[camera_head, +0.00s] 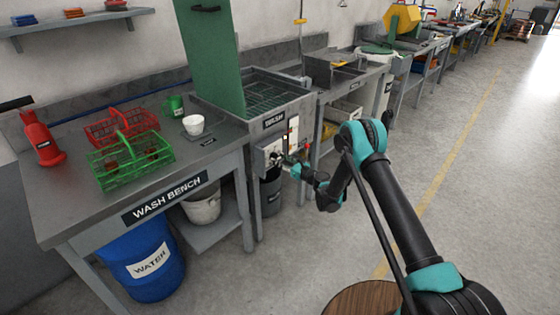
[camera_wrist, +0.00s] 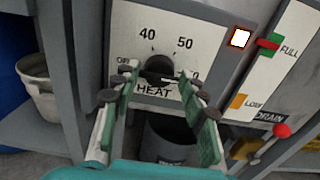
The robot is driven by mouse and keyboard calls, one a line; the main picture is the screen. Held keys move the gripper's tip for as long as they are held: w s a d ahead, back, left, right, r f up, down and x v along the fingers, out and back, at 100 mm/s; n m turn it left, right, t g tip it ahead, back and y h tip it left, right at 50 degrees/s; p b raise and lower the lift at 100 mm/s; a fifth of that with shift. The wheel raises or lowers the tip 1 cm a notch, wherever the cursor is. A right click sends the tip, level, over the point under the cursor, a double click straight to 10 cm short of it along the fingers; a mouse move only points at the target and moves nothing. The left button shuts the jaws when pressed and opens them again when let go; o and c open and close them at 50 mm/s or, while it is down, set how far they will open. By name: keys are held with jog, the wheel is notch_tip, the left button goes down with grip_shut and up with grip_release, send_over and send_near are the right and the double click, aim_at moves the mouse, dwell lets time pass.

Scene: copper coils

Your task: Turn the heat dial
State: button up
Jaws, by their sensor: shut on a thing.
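The heat dial (camera_wrist: 160,68) is a round black knob on a white panel (camera_wrist: 190,40) marked OFF, 40, 50 and a partly covered number at the right, with HEAT printed below. The panel (camera_head: 264,157) is on the front of the wash unit in the head view. My gripper (camera_wrist: 159,80) is at the dial, with one finger on its left and one on its right, shut on it. The fingers cover part of the lower scale. The dial's exact pointer direction is hard to tell. My gripper (camera_head: 284,161) is small in the head view.
Right of the dial are a lit square lamp (camera_wrist: 239,38), a FULL/LOW gauge (camera_wrist: 268,46) and a red-knobbed drain lever (camera_wrist: 282,131). A dark bucket (camera_wrist: 168,140) stands below. The wash bench (camera_head: 72,205) is at left; open floor (camera_head: 470,190) lies at right.

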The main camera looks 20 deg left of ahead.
dwell(0.5)
jog(key=o, duration=1.2)
jog(key=shift+c, duration=0.2)
jog(key=v, duration=0.7)
jog(key=shift+d, duration=0.25)
